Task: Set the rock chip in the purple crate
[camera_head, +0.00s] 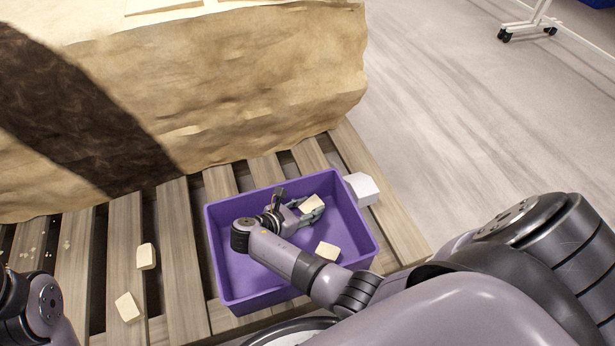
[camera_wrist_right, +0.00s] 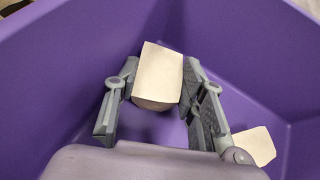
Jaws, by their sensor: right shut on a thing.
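The purple crate (camera_head: 228,274) stands on the slatted wooden pallet. My right gripper (camera_head: 308,211) reaches down into the crate and is shut on a pale cream rock chip (camera_head: 311,203). In the right wrist view the chip (camera_wrist_right: 158,72) sits between the two grey fingers, with purple crate walls around it. Whether it touches the crate floor is hard to tell. A second pale chip (camera_head: 327,250) lies in the crate, nearer the front; it also shows in the right wrist view (camera_wrist_right: 254,145). Only part of my left arm shows at lower left; its gripper is out of view.
Two loose pale chips (camera_head: 146,256) (camera_head: 127,307) lie on the pallet slats (camera_head: 180,260) left of the crate. A white block (camera_head: 362,188) is beside the crate's right side. A large tan rock block (camera_head: 230,80) stands behind. Small crumbs lie at far left.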

